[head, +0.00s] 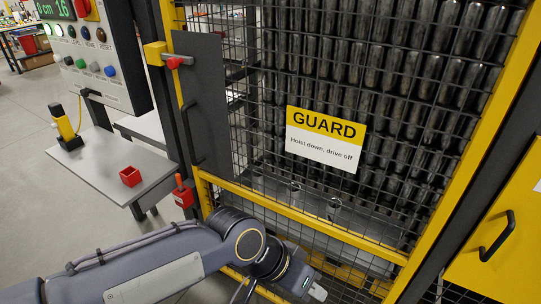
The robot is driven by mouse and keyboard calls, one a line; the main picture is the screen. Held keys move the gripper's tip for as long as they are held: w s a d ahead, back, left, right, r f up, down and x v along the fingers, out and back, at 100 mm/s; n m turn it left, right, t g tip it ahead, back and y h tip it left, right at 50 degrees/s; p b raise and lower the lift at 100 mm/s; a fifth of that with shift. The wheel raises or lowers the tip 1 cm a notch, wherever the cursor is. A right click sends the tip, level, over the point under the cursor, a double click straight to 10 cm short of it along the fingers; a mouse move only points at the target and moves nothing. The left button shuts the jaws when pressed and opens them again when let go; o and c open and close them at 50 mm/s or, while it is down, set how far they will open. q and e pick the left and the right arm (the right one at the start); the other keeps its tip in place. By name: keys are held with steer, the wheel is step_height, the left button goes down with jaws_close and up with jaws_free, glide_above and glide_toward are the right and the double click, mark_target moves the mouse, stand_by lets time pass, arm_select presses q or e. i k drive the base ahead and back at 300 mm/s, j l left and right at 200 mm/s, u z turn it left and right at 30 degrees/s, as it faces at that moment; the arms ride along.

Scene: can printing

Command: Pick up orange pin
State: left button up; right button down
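I cannot pick out a clearly orange pin. A small red-orange piece with an upright knob (182,192) is mounted on the guard frame's left post, just right of the grey shelf. My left arm comes in from the left along the bottom, in front of the guard. My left gripper (316,290) is at the bottom centre, low in front of the mesh, right of and below that red piece and apart from it. Its fingers are small and partly dark, so whether it is open or shut does not show. My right gripper is not in view.
A yellow-framed mesh guard with a GUARD sign (326,138) encloses rows of dark cans. A grey shelf (98,165) holds a red open box (130,176) and a yellow handheld device (65,125). A button panel (90,50) stands above. A yellow cabinet (505,235) is at right.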

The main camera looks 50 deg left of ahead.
mark_target(178, 176)
steer(key=u, duration=1.6)
steer(key=i+j+u, duration=0.15)
steer(key=j, duration=0.2)
steer(key=i+j+u, duration=0.35)
steer(key=j, duration=0.25)
steer(key=i+j+z, duration=0.1)
steer(key=i+j, duration=0.2)
steer(key=i+j+z, duration=0.1)
steer(key=i+j, duration=0.15)
steer(key=j, duration=0.2)
steer(key=i+j, duration=0.3)
steer(key=i+j+z, duration=0.15)
steer(key=j, duration=0.35)
steer(key=i+j+z, duration=0.1)
steer(key=i+j, duration=0.25)
